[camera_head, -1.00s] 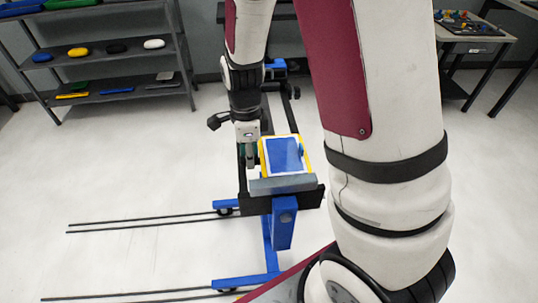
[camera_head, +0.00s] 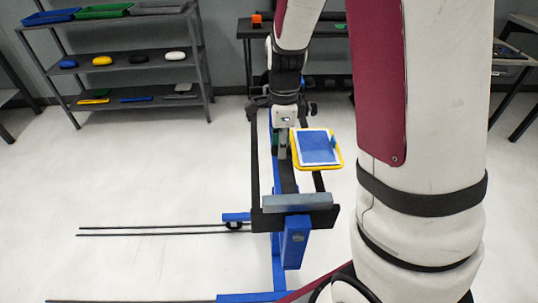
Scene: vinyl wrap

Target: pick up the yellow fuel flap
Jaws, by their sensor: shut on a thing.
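The yellow fuel flap (camera_head: 337,163) is a squarish plate with rounded corners. The fingertips are small and partly hidden by the flap.
A grey shelf (camera_head: 136,99) at the back left holds coloured trays, rounded blocks and flat pieces. A dark table (camera_head: 250,32) with an orange item stands behind my arm. Another table (camera_head: 515,60) is at the right. The floor at left is open apart from thin rails.

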